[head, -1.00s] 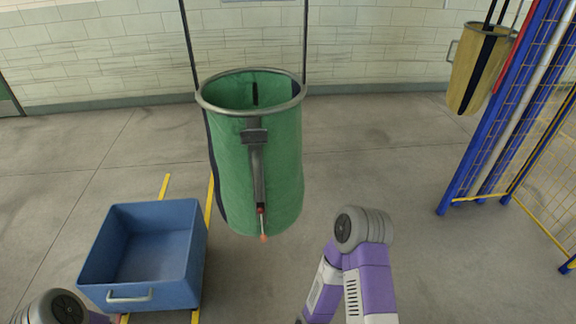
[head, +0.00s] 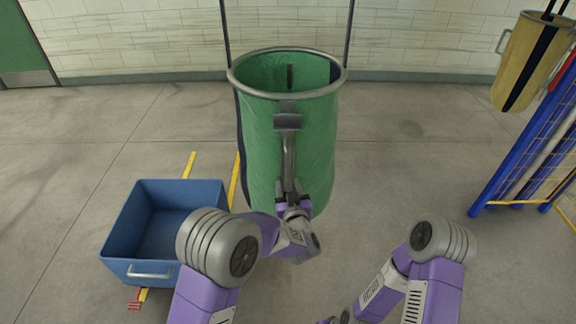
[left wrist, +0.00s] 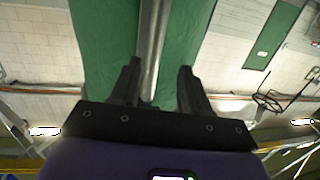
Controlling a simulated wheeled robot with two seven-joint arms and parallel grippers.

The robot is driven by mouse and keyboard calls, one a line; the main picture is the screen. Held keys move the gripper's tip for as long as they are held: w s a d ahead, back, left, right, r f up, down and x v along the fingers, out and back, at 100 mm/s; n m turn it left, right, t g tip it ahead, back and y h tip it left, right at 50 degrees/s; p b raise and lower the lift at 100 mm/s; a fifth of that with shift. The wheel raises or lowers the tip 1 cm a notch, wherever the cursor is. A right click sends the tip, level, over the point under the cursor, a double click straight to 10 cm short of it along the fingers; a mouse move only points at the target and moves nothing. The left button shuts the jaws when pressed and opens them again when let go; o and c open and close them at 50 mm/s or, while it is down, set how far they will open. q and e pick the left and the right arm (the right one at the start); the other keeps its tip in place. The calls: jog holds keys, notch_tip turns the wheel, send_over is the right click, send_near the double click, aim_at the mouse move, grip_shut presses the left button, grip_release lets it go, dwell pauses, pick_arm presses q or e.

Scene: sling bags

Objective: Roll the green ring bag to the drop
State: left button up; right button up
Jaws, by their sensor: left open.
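The green ring bag (head: 262,150) hangs upright from two dark straps, with a grey metal ring around its open top. A grey handle bar (head: 288,160) runs down its front; the bar also shows in the left wrist view (left wrist: 152,45). My left gripper (head: 292,200) is at the lower end of this bar, in front of the bag. In the left wrist view its two dark fingers (left wrist: 160,85) are open, one on each side of the bar, with gaps visible. The lower tip of the bar is hidden by the gripper.
A blue bin (head: 125,245) stands on the floor at left, by yellow floor lines (head: 235,180). The floor between the green bag and the fence is clear.

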aim_at(288, 166)
pick_arm(q)
jog(key=shift+t+y, duration=0.4)
jog(key=w+r, duration=0.1)
jog(key=w, duration=0.1)
jog(key=w+r, duration=0.1)
jog(key=w, duration=0.2)
jog(key=w+r, duration=0.1)
jog(key=w, duration=0.1)
jog(key=shift+w+a+r, duration=0.15)
jog(key=shift+w+a, duration=0.05)
jog(key=shift+c, duration=0.4)
grip_shut()
